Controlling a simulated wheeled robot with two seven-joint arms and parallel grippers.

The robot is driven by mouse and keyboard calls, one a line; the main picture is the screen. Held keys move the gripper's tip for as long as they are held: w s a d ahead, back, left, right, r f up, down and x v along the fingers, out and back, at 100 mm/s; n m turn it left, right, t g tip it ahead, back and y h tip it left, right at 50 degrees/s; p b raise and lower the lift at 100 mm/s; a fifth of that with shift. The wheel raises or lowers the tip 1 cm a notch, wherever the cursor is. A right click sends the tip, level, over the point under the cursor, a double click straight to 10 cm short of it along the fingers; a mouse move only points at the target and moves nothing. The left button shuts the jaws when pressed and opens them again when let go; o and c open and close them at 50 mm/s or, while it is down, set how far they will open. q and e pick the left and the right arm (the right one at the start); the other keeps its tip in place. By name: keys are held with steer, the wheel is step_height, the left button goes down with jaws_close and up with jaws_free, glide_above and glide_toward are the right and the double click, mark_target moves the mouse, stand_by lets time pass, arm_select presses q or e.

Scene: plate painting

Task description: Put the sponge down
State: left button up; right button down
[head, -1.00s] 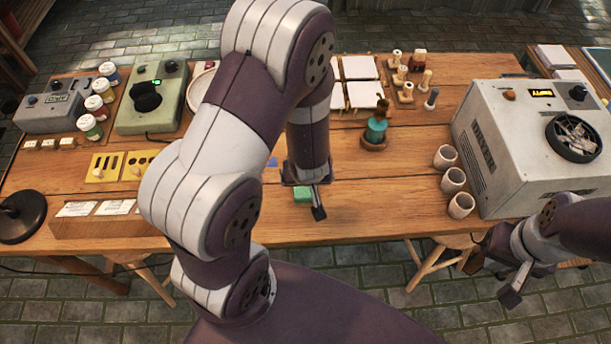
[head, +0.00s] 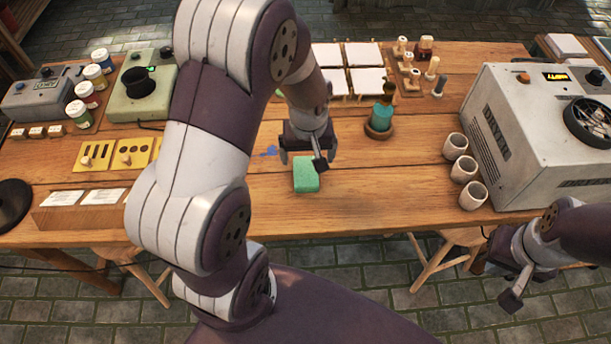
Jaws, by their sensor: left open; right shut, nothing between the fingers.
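The green sponge (head: 306,174) lies on the wooden table near its front edge, in the middle of the head view. My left gripper (head: 302,160) is open just above and behind the sponge, with its fingers apart. The sponge is clear of the fingers as far as I can see. My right gripper (head: 513,284) is shut and empty, off the table's front edge at the lower right.
A blue smear (head: 268,151) marks the table left of the sponge. A teal bottle in a round holder (head: 378,128) stands behind right. Three cups (head: 463,169) stand beside the dryer (head: 510,135). White tiles (head: 366,83) lie behind. Table right of the sponge is clear.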

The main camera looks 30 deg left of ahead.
mark_target(306, 171)
arm_select(q)
steer(key=f, duration=0.3)
steer(key=w+f, duration=0.1)
steer(key=f, duration=0.2)
steer(key=a+f, duration=0.1)
steer(key=f, duration=0.1)
steer(key=shift+w+f+b, duration=0.15)
steer(key=shift+f+b, duration=0.15)
steer(key=shift+f, duration=0.1)
steer(key=shift+w+a+f, duration=0.1)
steer(key=shift+w+f, duration=0.05)
steer(key=shift+f, duration=0.3)
steer(key=shift+r, duration=0.1)
steer(key=c, duration=1.1)
steer(key=shift+c, duration=0.2)
